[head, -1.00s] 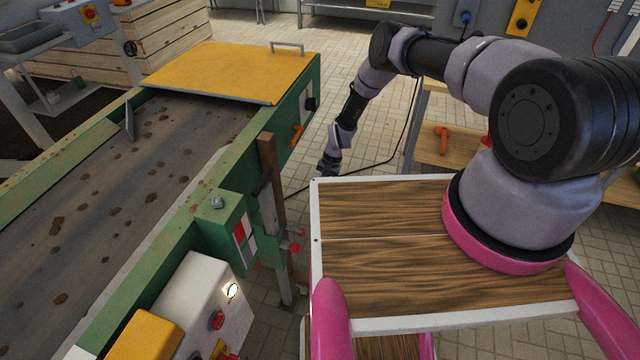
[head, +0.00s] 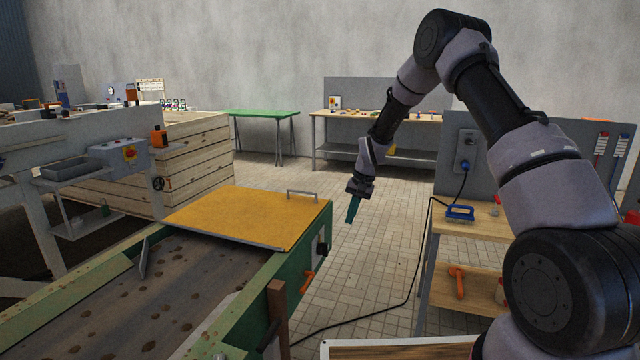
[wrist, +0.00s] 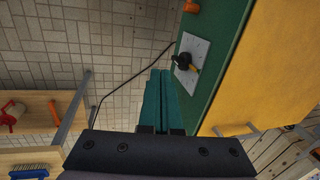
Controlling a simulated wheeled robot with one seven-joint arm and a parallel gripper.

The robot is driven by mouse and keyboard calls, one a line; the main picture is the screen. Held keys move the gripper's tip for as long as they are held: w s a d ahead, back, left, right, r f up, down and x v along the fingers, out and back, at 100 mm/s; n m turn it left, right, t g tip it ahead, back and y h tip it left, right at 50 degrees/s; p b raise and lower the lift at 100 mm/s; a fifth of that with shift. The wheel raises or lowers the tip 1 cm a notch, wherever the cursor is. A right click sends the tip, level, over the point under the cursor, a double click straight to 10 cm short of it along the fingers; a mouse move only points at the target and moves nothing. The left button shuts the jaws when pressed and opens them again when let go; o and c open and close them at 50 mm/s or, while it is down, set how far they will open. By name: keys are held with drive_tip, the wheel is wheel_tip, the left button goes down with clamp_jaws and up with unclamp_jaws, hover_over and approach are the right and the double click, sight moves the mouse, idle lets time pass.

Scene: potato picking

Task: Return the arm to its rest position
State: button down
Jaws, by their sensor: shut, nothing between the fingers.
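My gripper (head: 352,208) hangs at the end of my arm in the head view, pointing down over the tiled floor, just right of the conveyor's yellow cover. Its teal fingers are together with nothing between them. In the wrist view the gripper (wrist: 158,100) shows the two teal fingers side by side and closed, beside the green conveyor side. The arm is bent, with its elbow raised high.
The conveyor (head: 170,295) with brown clods lies at left, under a yellow cover (head: 250,215) with a handle. A workbench (head: 470,222) stands at right, with a black cable on the floor. A green table (head: 265,113) stands farther back. Tiled floor lies between.

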drive_tip(key=s+d+r+t, duration=0.1)
drive_tip(key=s+d+r, duration=0.25)
drive_tip(key=r, duration=0.65)
drive_tip(key=s+d+r+t, duration=0.1)
drive_tip(key=s+d+r, duration=0.1)
drive_tip(key=s+r, duration=0.5)
drive_tip(key=s+d+r+t, duration=0.1)
drive_tip(key=s+d+r, duration=0.2)
drive_tip(key=r, duration=0.9)
drive_tip(key=s+d+r+t, duration=0.1)
drive_tip(key=s+d+r, duration=0.2)
drive_tip(key=s, duration=0.9)
drive_tip(key=s+d+r+m+t, duration=0.1)
drive_tip(key=s+r, duration=0.4)
drive_tip(key=s, duration=0.7)
drive_tip(key=shift+d+t+h, duration=0.4)
drive_tip(key=shift+d+t, duration=0.4)
drive_tip(key=shift+d, duration=0.35)
